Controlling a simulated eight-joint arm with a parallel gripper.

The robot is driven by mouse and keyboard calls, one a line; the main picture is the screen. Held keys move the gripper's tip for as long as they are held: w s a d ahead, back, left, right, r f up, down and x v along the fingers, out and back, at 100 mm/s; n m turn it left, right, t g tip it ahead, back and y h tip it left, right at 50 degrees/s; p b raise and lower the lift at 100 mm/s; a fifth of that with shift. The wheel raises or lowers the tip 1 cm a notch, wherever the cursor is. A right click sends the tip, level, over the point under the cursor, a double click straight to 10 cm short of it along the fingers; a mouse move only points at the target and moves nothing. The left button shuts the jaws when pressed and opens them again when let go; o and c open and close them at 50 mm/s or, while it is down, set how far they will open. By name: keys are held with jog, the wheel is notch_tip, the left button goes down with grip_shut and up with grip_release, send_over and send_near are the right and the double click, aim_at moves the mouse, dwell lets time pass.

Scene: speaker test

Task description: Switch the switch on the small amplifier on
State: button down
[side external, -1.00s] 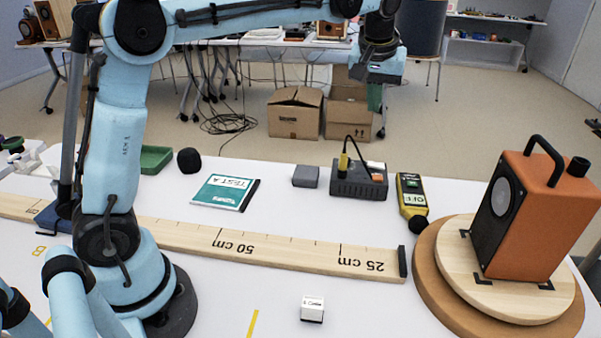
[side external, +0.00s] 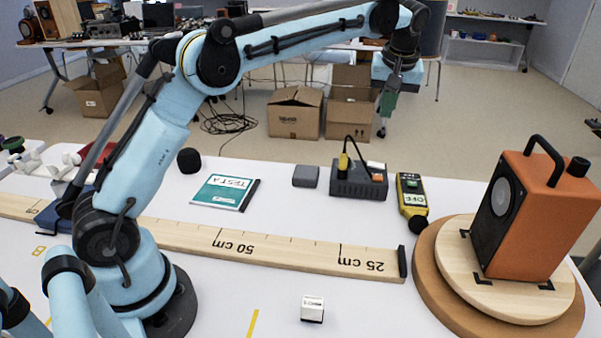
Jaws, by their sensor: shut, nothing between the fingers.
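The small amplifier (side external: 345,188) is a dark grey box at the back of the white table, right of the middle. A black cable with a yellow plug (side external: 344,162) rises from its top. A small orange patch, perhaps the switch (side external: 378,179), shows on its right side; its position is too small to tell. My gripper (side external: 382,131) is shut and empty. It points downward, and in the picture it is above the amplifier and slightly right of it, apart from it. How far behind or above the amplifier it is, I cannot tell.
A yellow meter (side external: 411,196) lies right of the amplifier and a grey block (side external: 305,177) left of it. An orange speaker (side external: 535,215) stands on a round wooden turntable (side external: 450,285). A wooden ruler (side external: 290,252) crosses the table, with a white cube (side external: 312,308) in front.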

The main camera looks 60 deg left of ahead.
send_over(370, 163)
jog(key=d, duration=0.1)
notch_tip(370, 163, down, 12)
jog(key=shift+r, duration=0.2)
jog(key=shift+x, duration=0.85)
jog(key=shift+s+f, duration=0.1)
jog(key=shift+s, duration=0.1)
jog(key=shift+s+a+f+t+h, duration=0.1)
jog(key=shift+s+f+t+h, duration=0.1)
jog(key=shift+f+t+h, duration=0.2)
jog(key=shift+w, duration=0.1)
jog(key=shift+w+d+r, duration=0.2)
jog(key=shift+w+d, duration=0.35)
jog(key=shift+d, duration=0.1)
jog(key=shift+r, duration=0.1)
